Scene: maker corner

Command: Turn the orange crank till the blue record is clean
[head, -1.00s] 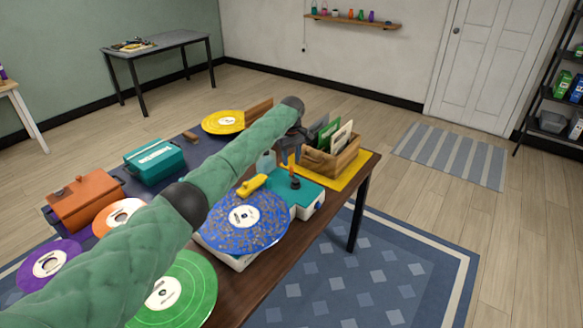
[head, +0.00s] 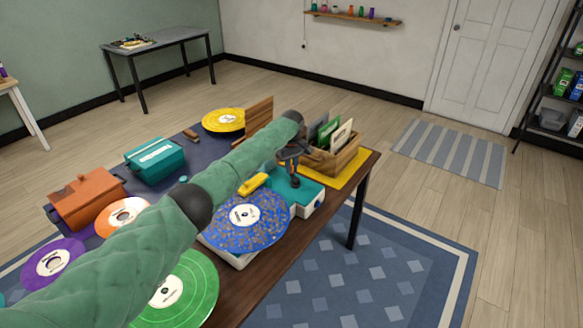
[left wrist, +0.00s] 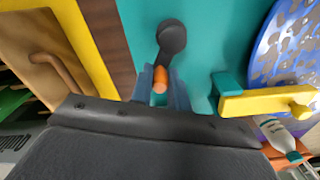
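The blue record (head: 246,222) lies on a white and teal cleaning machine (head: 296,190) near the table's front edge. Brown specks cover much of its face around the white label; it shows at the right of the left wrist view (left wrist: 285,50). My left gripper (head: 292,168) points down over the machine. In the left wrist view its blue-grey fingers (left wrist: 161,88) sit close on both sides of the orange crank knob (left wrist: 160,78). The knob is on a dark crank arm (left wrist: 172,38). In the head view the gripper mostly hides the crank. My right gripper is not in view.
A yellow arm (head: 252,184) reaches over the record. A wooden crate (head: 335,158) of sleeves stands close behind the gripper on a yellow mat. A green record (head: 196,285), an orange box (head: 88,202) and a teal box (head: 155,160) lie to the left.

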